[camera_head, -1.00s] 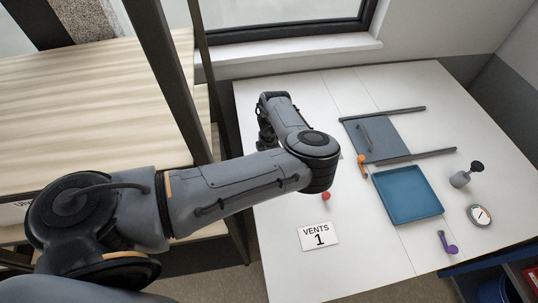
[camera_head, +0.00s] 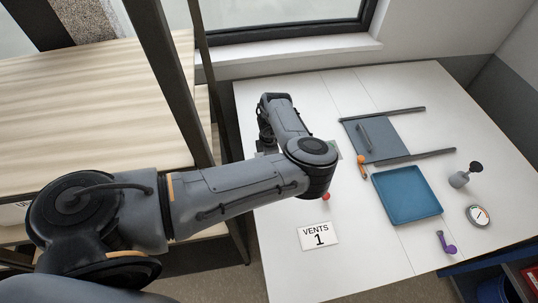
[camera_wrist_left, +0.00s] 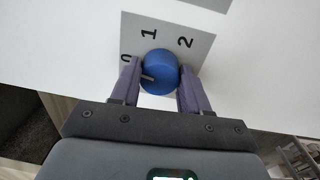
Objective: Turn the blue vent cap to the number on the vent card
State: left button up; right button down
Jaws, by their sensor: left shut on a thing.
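The blue vent cap (camera_wrist_left: 160,72) sits on a grey plate (camera_wrist_left: 195,42) printed with 0, 1 and 2 in the left wrist view. A short light mark shows on the cap's left side, toward the 0; its exact heading is hard to tell. My left gripper (camera_wrist_left: 158,82) is shut on the cap, one finger on each side, and the left finger partly covers the 0. The vent card (camera_head: 319,236) lies on the table and reads VENTS 1. In the head view my arm hides the cap. My right gripper is not in view.
A blue tray (camera_head: 407,218), a grey board with two rails (camera_head: 378,140), an orange-handled item (camera_head: 362,164), a grey knobbed object (camera_head: 460,179), a dial gauge (camera_head: 478,216) and a purple item (camera_head: 446,243) stand right. A red ball (camera_head: 327,197) is partly behind my arm.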

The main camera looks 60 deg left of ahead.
pick_arm(q)
jog(key=m+p, duration=0.1)
jog(key=m, duration=0.1)
jog(key=shift+r+m, duration=0.15)
jog(key=shift+m, duration=0.25)
jog(key=m+p, duration=0.2)
jog(key=shift+s+m, duration=0.1)
jog(key=shift+m, duration=0.2)
jog(key=m+p, duration=0.2)
jog(key=m, duration=0.1)
jog(key=shift+m+p, duration=0.7)
jog(key=shift+p, duration=0.05)
jog(key=o, duration=1.1)
jog(key=shift+c, duration=0.2)
